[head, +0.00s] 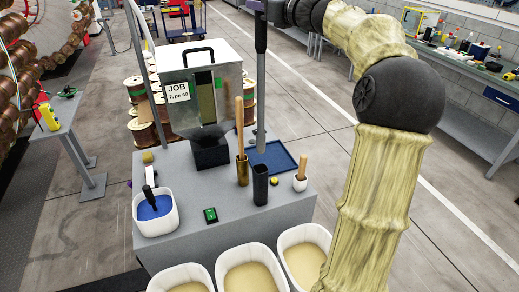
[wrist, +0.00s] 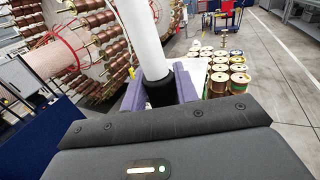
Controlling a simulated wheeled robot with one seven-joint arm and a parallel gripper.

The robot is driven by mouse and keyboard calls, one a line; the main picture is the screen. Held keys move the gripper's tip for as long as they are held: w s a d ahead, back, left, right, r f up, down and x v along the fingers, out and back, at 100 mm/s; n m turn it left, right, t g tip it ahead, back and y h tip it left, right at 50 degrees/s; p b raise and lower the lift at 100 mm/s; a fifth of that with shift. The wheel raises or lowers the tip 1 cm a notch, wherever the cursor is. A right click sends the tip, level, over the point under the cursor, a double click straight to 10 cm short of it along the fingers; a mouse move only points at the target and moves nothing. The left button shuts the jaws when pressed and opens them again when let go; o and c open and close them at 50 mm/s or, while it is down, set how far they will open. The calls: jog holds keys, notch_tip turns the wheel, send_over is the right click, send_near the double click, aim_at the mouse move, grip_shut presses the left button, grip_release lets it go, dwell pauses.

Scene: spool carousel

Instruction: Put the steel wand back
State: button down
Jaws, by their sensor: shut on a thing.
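My gripper (head: 261,34) is at the top middle of the head view, above the grey stand. In the wrist view its purple fingers (wrist: 160,90) are shut on the black part of the steel wand (wrist: 141,35), whose pale shaft runs up out of the picture. In the head view the wand (head: 261,105) hangs about upright. Its lower end appears over or in front of the blue tray (head: 286,168); I cannot tell whether it touches. An open black tube holder (head: 261,190) stands just nearer on the stand, apart from the wand in the picture.
A metal box marked JOB Type 60 (head: 222,85) and a black hopper (head: 210,150) stand left of the wand. A brass cup (head: 242,172), a white pot (head: 300,183) and a blue-filled bowl (head: 155,222) crowd the stand (head: 185,180). White bins (head: 254,250) line its front.

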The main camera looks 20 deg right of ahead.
aim_at(263, 101)
jog(key=shift+s+r, duration=0.1)
jog(key=shift+r, duration=0.1)
jog(key=shift+f, duration=0.1)
notch_tip(263, 101, down, 24)
jog(key=shift+r, duration=0.1)
dwell(0.4)
jog(key=shift+f+p, duration=0.4)
jog(key=shift+f, duration=1.65)
jog(key=shift+a+f, duration=0.1)
